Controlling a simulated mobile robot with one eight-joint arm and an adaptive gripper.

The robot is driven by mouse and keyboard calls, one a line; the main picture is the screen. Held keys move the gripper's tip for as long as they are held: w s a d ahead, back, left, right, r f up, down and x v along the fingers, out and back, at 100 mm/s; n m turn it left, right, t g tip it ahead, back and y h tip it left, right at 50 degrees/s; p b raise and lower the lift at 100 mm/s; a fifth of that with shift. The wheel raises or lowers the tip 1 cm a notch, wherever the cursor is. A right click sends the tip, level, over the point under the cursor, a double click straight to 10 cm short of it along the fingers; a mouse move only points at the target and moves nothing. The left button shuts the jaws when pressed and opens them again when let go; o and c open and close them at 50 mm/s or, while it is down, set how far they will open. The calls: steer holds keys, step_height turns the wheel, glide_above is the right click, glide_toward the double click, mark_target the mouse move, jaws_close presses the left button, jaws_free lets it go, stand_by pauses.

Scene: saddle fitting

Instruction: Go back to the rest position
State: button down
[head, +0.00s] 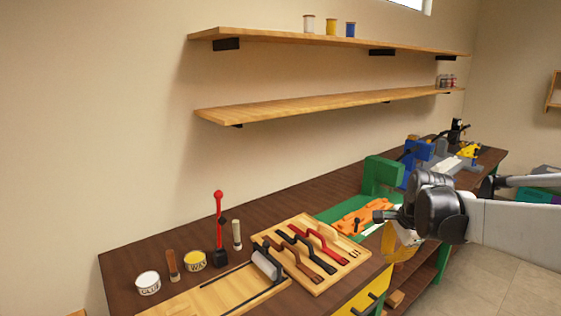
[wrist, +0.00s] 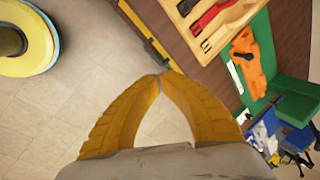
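My gripper (wrist: 162,76) shows in the wrist view with its two yellow fingers meeting at the tips. Nothing is held between them, and bare floor shows through the gap behind the tips. It hangs over the floor beside the front edge of the workbench (wrist: 200,68), apart from the things on it. In the head view my arm reaches in from the right, and its dark wrist joint stands in front of the bench. Yellow finger parts (head: 392,243) show there below the wrist, but the fingertips are not clear.
The bench (head: 120,262) holds a wooden tool tray (head: 268,238), a green fixture (head: 380,175) with an orange piece (head: 357,218), cans and a red-handled tool (head: 219,205). Two wall shelves (head: 300,105) hang above. Floor (head: 480,280) is clear at right. A round yellow-blue object (wrist: 35,45) stands on it.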

steer(key=s+a+r+n+t, duration=0.1)
steer(key=s+a+r+n, duration=0.2)
steer(key=s, duration=0.4)
steer(key=s+a+r+n+t, duration=0.1)
steer(key=s+a+r+n, duration=0.1)
steer(key=s+a+n, duration=0.35)
steer(key=s+a+f+n+t, duration=0.1)
steer(key=s+f+n, duration=0.3)
steer(key=s+n, duration=0.4)
steer(key=s, duration=0.5)
steer(key=shift+s+a, duration=0.15)
